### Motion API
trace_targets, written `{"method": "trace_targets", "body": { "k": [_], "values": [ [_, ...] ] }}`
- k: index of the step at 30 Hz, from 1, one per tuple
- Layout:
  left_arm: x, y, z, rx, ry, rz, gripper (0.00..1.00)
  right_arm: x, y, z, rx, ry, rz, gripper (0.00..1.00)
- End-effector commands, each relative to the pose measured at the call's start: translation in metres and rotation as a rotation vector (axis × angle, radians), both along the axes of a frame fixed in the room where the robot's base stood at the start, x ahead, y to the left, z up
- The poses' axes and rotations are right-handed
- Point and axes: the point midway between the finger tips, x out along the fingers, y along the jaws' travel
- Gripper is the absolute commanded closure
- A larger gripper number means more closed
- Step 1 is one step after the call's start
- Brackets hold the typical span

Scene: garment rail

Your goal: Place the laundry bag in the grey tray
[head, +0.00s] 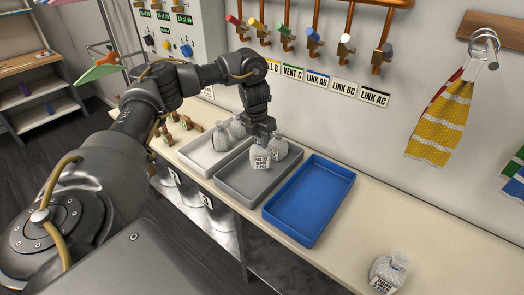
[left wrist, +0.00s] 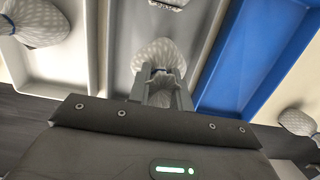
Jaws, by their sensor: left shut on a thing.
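My left gripper (head: 262,134) reaches down over the grey tray (head: 232,187) and is shut on the neck of a white dotted laundry bag (head: 260,160) with a printed label. In the left wrist view, the fingers (left wrist: 160,92) close around that bag (left wrist: 158,57), with the grey tray (left wrist: 122,50) around it. I cannot tell whether the bag touches the tray floor. A second similar bag (head: 279,147) is just right of and behind it in the head view. My right gripper is not in view.
A white tray (head: 190,155) with similar bags (head: 220,138) is on the left, and an empty blue tray (head: 310,200) on the right. Another bag (head: 388,272) stands on the counter at lower right. Coloured taps (head: 285,33) and a hanging yellow cloth (head: 440,125) are on the wall.

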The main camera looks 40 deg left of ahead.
Motion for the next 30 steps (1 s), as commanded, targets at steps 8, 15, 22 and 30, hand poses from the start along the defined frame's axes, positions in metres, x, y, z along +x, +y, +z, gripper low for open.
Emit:
{"method": "trace_targets", "body": {
  "k": [8,15,22,30],
  "values": [
    [0.012,0.005,-0.014,0.000,-0.002,-0.001,1.00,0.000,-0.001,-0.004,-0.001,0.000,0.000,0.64],
    [0.014,0.007,-0.027,0.002,0.003,-0.001,1.00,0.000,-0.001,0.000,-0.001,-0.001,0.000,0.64],
    [0.015,0.007,-0.049,0.000,-0.001,-0.001,1.00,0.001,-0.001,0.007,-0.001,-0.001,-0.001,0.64],
    [0.015,0.007,-0.052,0.000,-0.001,-0.001,1.00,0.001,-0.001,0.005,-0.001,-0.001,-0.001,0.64]
  ]
}}
